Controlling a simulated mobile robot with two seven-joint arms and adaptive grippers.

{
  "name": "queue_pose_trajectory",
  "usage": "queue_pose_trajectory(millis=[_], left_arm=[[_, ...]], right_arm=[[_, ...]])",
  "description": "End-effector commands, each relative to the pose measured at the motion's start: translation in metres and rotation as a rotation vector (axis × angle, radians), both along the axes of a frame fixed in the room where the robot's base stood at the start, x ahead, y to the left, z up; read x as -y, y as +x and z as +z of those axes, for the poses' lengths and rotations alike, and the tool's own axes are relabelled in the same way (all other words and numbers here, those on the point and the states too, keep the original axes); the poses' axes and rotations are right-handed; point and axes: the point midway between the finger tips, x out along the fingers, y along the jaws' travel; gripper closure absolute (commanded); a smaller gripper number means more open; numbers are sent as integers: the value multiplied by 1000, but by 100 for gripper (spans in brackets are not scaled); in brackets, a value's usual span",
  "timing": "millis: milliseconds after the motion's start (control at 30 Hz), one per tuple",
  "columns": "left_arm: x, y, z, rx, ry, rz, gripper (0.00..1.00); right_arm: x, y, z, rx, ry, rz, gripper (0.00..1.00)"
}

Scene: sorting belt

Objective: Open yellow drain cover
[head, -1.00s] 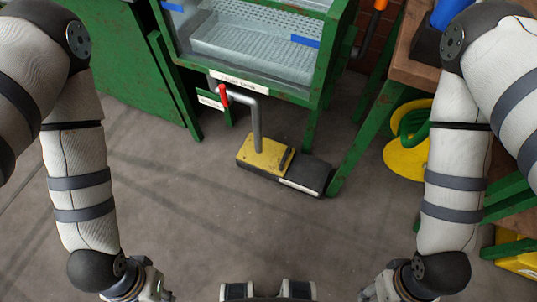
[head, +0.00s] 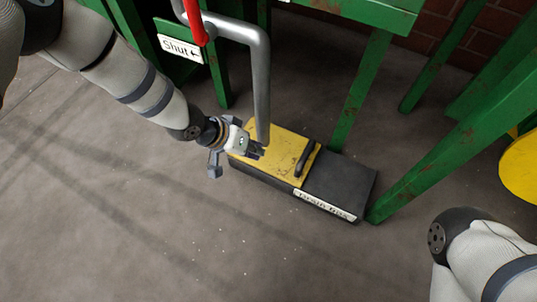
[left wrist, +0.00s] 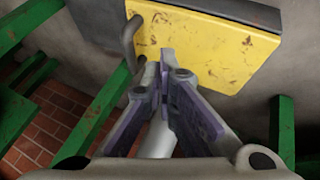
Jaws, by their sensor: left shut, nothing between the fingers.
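The yellow drain cover (head: 275,152) lies flat on a low black box (head: 345,182) on the floor. It carries a dark bar handle (head: 306,159) near its right edge. My left gripper (head: 257,150) is at the cover's left part, beside the foot of a grey pipe (head: 261,90), shut and empty. In the left wrist view the shut fingertips (left wrist: 167,58) point at the yellow cover (left wrist: 205,45), with the handle (left wrist: 133,40) just left of them. I cannot tell whether they touch the cover. My right gripper is out of view.
The grey pipe bends above the cover and has a red lever grip (head: 194,22). A "Shut" sign (head: 180,47) hangs on the green frame. A green leg (head: 440,165) stands right of the box. The floor (head: 220,240) in front is clear.

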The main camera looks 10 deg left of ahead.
Motion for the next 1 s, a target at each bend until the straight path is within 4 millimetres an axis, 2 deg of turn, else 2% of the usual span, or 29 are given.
queue_pose_trajectory(millis=[33, 333, 500, 600, 1000], left_arm=[[5, 2, -14, -4, 0, -2, 100], [36, 22, -68, -2, 0, -1, 100], [63, 18, -71, -2, 0, -5, 100], [72, 17, -72, -3, 0, -4, 100], [75, 16, -73, -3, 0, -1, 100]], right_arm=[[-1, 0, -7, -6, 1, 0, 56], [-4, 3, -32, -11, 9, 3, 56], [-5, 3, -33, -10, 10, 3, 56], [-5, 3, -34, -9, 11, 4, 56], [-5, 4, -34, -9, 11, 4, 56]])
